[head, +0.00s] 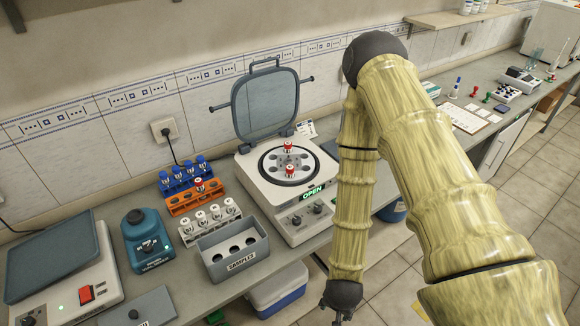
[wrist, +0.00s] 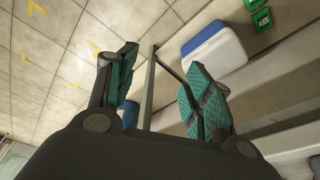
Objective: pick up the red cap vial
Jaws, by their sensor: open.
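Two red cap vials, a rear one (head: 288,147) and a front one (head: 290,170), stand in the round rotor of the open centrifuge (head: 268,207). Another vial with a red cap (head: 199,185) stands in the orange rack (head: 181,206). In the wrist view my gripper (wrist: 163,88) is open and empty, with its teal-padded fingers spread apart. It hangs low in front of the bench, over the floor and away from the vials. In the head view my gripper is mostly cut off at the bottom edge. No vial shows in the wrist view.
The raised centrifuge lid (head: 265,105) stands behind the rotor. A grey SAMPLES box (head: 233,256), a rack of white-capped vials (head: 208,226), blue-capped vials (head: 183,172) and a blue mixer (head: 147,243) crowd its left. A blue-and-white cooler (wrist: 214,50) is below the bench.

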